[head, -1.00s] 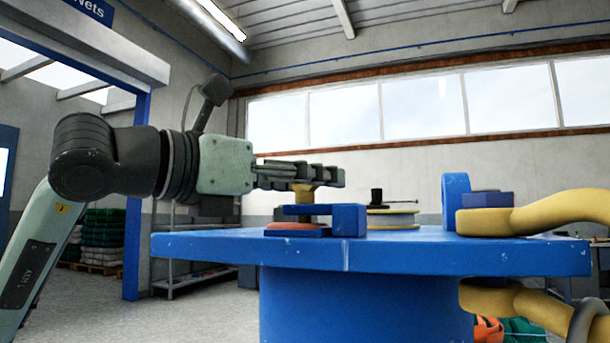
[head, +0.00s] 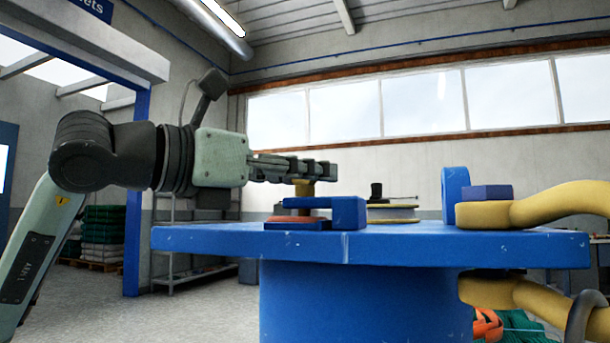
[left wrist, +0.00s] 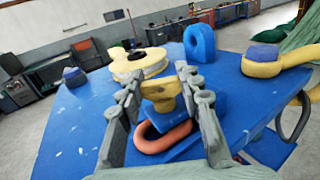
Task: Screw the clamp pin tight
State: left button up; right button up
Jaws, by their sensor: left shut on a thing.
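The clamp pin (head: 303,187) is yellow-brown and stands upright at the blue clamp (head: 349,211) on the table. In the left wrist view the pin's wide yellow head (left wrist: 163,91) sits between my two fingers. My left gripper (head: 318,170) reaches in level from the left and is shut on the pin's head. A red-orange ring (head: 292,224) lies low at the clamp, and it also shows below the pin in the left wrist view (left wrist: 160,139). The pin's lower end is hidden by the clamp. My right gripper is not in view.
The blue table (head: 210,241) carries a pale spool (head: 392,214) behind the clamp and an upright blue lug (head: 455,195). A thick yellow rope-like piece (head: 560,205) lies at the right.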

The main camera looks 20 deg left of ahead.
pick_arm(q)
jog(key=shift+w+f+m+g+h, duration=0.1)
jog(key=shift+m+g+h, duration=0.3)
jog(key=shift+m+h, duration=0.15)
jog(key=shift+m+g+h+b, duration=0.4)
jog(key=shift+m+g+h, duration=0.45)
jog(key=shift+h, duration=0.3)
jog(key=shift+r+m+g+h, duration=0.2)
jog(key=shift+m+g+h, duration=0.7)
jog(key=shift+g, duration=0.25)
jog(key=shift+m+g+h+p, duration=0.3)
jog(key=shift+m+g+p, duration=0.1)
jog(key=shift+g, duration=0.2)
jog(key=shift+r+m+g+h, duration=0.1)
jog(key=shift+m+g+h, duration=0.3)
jog(key=shift+g, duration=0.3)
jog(key=m+g+h+p, duration=0.1)
jog(key=m+g+p, duration=0.1)
jog(key=g, duration=0.1)
jog(key=m+g+p, duration=0.1)
jog(key=m+g, duration=0.2)
jog(key=g, duration=0.1)
jog(key=shift+h+p, duration=0.35)
jog(key=shift+h, duration=0.05)
jog(key=shift+m+g, duration=0.5)
jog(key=shift+g, duration=0.4)
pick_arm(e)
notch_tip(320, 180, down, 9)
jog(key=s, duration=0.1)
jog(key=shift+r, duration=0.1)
